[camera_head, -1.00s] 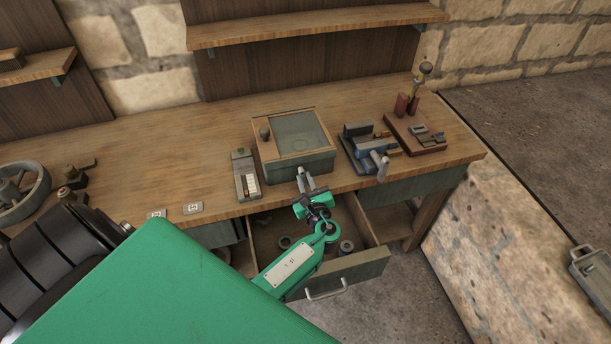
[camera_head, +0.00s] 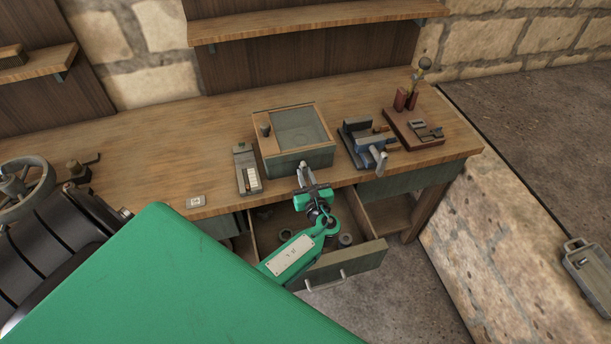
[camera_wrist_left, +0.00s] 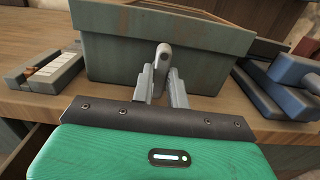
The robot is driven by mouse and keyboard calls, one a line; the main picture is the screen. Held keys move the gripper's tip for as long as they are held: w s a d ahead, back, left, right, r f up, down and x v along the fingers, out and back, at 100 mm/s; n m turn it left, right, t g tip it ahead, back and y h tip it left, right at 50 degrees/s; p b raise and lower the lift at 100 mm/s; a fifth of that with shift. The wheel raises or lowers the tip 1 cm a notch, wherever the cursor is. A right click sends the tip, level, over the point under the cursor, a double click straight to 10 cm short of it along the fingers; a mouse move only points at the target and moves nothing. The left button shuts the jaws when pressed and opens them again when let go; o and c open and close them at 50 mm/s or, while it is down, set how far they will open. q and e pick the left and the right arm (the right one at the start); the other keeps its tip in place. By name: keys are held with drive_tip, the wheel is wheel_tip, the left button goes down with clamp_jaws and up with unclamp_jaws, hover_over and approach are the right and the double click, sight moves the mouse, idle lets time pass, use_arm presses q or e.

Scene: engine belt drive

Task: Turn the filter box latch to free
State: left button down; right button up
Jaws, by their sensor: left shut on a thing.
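The filter box (camera_head: 318,157) is a green-grey box with a wooden-framed glass lid, standing near the bench's front edge. Its front wall (camera_wrist_left: 115,55) fills the upper part of the left wrist view. The latch (camera_wrist_left: 163,57), a small grey rounded piece, stands upright at the middle of that wall. My left gripper (camera_head: 305,172) is at the front of the box. In the left wrist view its two grey fingers (camera_wrist_left: 162,82) are shut on the latch from both sides. They hide the latch's lower part. My right gripper is not in view.
An open drawer (camera_head: 345,267) with round parts inside lies below my left arm. A grey case with light blocks (camera_head: 245,170) stands left of the box, and a blue vise-like device (camera_head: 362,145) right of it. The bench top (camera_head: 170,145) further left is mostly clear.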

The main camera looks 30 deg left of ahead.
use_arm(q)
drive_tip(key=c, duration=1.4)
unclamp_jaws()
drive_tip(key=shift+b+v, duration=2.05)
drive_tip(key=shift+v, duration=4.9)
drive_tip(key=shift+f, duration=0.1)
